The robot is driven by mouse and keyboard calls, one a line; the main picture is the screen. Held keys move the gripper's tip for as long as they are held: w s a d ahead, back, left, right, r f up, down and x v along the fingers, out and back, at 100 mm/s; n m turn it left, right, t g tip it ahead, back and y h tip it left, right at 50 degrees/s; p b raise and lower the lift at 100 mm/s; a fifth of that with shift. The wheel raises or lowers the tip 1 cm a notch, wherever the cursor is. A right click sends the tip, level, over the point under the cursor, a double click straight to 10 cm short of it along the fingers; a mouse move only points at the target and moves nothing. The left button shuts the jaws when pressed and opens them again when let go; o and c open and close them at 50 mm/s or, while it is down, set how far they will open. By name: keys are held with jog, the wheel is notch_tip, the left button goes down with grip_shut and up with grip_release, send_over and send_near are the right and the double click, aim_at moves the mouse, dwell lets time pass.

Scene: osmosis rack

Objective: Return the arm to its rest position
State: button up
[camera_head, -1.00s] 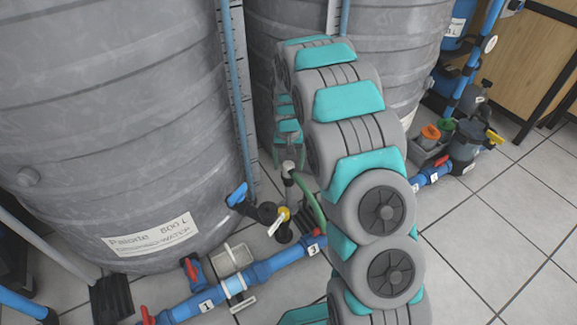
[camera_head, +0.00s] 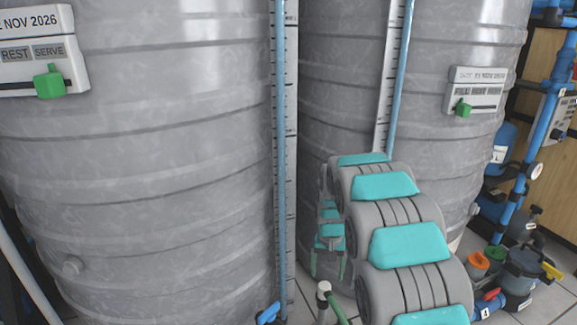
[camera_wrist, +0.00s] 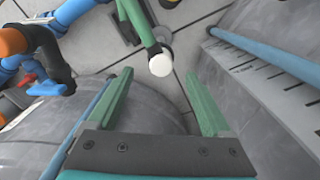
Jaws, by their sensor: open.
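My arm, grey with teal covers, reaches from the lower right toward the gap between two grey tanks in the head view. My gripper (camera_head: 328,268) hangs at its far end, pointing down, between the left tank (camera_head: 150,190) and the right tank (camera_head: 335,130). In the wrist view my gripper (camera_wrist: 159,73) shows two green fingers spread apart with nothing held between them. A white round cap on a green pipe (camera_wrist: 160,64) appears between the fingertips, apart from them. The same pale-topped green pipe (camera_head: 324,288) shows below the gripper in the head view.
Blue level tubes (camera_head: 281,150) and ruled strips run up the tanks. Labels with green sliders (camera_head: 49,82) are on both tanks. Blue piping (camera_head: 535,130) and orange- and green-capped bottles (camera_head: 478,262) stand at the right. Blue pipes (camera_wrist: 70,15) lie at the wrist view's upper left.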

jog(key=s+r+p, duration=0.3)
jog(key=s+r, duration=0.5)
jog(key=r, duration=0.3)
jog(key=s+r+n+p, duration=0.1)
jog(key=s+r, duration=0.4)
jog(key=s, duration=0.6)
jog(key=s+r+n+g+p, duration=0.1)
jog(key=s+r+p, duration=0.3)
jog(key=s, duration=0.8)
jog(key=s+r+p, duration=0.2)
jog(key=s+r, duration=0.4)
jog(key=s, duration=0.5)
jog(key=shift+s+r+n+g+p, duration=0.25)
jog(key=shift+s+n+g+p, duration=0.05)
jog(key=shift+s+n+g, duration=0.1)
jog(key=shift+w, duration=0.1)
